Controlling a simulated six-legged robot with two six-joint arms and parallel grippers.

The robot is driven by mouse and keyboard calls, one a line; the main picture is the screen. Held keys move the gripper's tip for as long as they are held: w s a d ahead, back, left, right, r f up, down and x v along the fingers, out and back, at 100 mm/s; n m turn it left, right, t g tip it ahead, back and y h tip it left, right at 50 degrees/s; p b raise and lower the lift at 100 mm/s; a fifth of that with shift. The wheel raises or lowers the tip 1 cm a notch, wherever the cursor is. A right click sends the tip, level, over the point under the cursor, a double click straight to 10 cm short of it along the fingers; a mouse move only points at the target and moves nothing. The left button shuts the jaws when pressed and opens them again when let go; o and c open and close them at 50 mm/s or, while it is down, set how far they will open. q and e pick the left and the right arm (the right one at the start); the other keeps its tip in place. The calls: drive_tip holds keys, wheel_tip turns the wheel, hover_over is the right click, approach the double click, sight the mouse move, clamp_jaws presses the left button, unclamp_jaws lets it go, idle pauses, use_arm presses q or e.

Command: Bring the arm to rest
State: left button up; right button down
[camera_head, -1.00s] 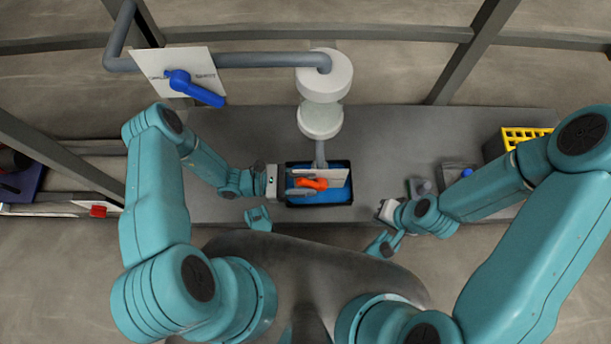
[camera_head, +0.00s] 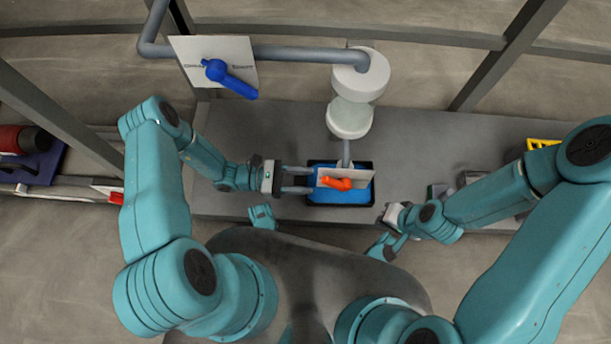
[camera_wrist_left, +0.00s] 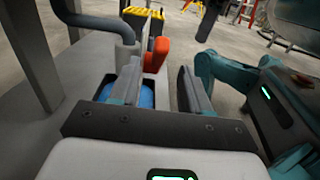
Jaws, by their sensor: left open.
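My left gripper (camera_head: 296,180) is open at the left edge of a black tray with a blue inside (camera_head: 325,198). In the left wrist view its two grey fingers (camera_wrist_left: 158,88) stand apart with nothing between them. An orange lever (camera_head: 337,183) on a pale plate sits over the tray, just right of the fingertips and apart from them. The orange lever also shows beyond the fingers in the left wrist view (camera_wrist_left: 156,54). My right gripper (camera_head: 391,214) is right of the tray over the bench's front edge; its fingers are too small to read.
A white filter housing (camera_head: 360,75) on a grey pipe stands behind the tray. A blue valve handle (camera_head: 231,78) on a white plate is at the upper left. A yellow rack (camera_head: 541,143) is at the right, partly hidden by my right arm. The grey bench (camera_head: 265,125) is clear behind the left gripper.

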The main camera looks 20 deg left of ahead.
drive_tip(key=shift+a, duration=0.35)
drive_tip(key=shift+s, duration=0.1)
